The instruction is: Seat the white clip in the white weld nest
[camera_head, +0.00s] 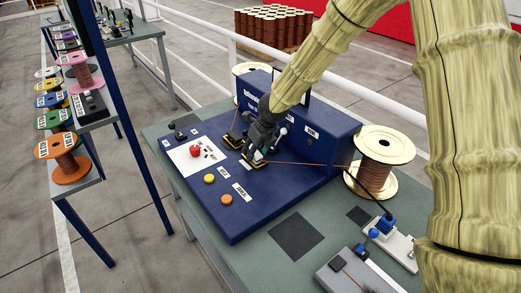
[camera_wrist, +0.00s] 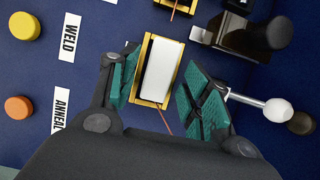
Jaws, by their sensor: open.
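In the wrist view a white block, seemingly the white clip (camera_wrist: 161,68), lies between the gold side walls of a nest (camera_wrist: 145,53). From above it looks lined up with the walls; how deep it sits I cannot tell. My gripper (camera_wrist: 158,88) is open, with one green-padded finger on each side of the nest and apart from the clip. In the head view my gripper (camera_head: 259,150) reaches down over the gold nest (camera_head: 250,166), hiding most of the clip. A copper wire runs out from the nest.
A second gold nest (camera_head: 233,138) stands close by. A black handle (camera_wrist: 266,35) and a white-knobbed lever (camera_wrist: 277,109) are right of the nest. Yellow (camera_wrist: 25,26) and orange (camera_wrist: 18,107) buttons are left. A large wire spool (camera_head: 378,163) stands on the bench.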

